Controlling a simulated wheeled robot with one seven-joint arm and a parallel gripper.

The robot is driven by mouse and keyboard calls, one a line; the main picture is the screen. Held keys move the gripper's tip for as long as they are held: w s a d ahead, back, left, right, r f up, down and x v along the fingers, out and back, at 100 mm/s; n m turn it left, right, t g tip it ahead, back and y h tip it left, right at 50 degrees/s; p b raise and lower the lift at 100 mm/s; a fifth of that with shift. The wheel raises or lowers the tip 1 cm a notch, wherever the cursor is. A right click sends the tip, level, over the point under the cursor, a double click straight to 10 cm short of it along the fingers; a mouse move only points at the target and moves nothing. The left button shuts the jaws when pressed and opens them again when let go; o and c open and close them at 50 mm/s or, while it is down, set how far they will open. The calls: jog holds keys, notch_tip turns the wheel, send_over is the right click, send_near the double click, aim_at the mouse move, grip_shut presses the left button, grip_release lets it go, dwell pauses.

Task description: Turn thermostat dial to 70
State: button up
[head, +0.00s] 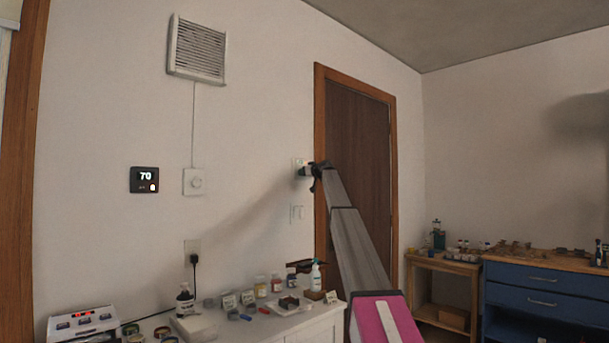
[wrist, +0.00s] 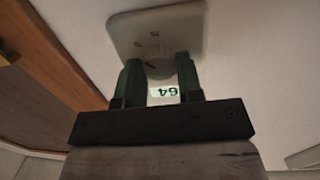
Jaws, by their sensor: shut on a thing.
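The thermostat, a pale wall plate (wrist: 190,22) with a round ridged dial (wrist: 157,52), fills the top middle of the wrist view. A dark mark and small scale marks show on it, too small to read surely. My gripper (wrist: 160,68) is shut on the dial, one green finger on each side. A small light label or display (wrist: 165,92) between the fingers appears to read 64, inverted in the picture. In the head view my gripper (head: 306,170) is at the plate (head: 298,163) left of the door frame, and mostly hides the dial.
A light switch (head: 297,212) lies below my gripper. A wooden door (head: 355,170) stands right. A cluttered white cabinet (head: 290,325) stands below.

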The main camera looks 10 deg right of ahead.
jog(key=o, duration=0.9)
jog(key=v, duration=1.1)
jog(key=shift+a+f, duration=0.1)
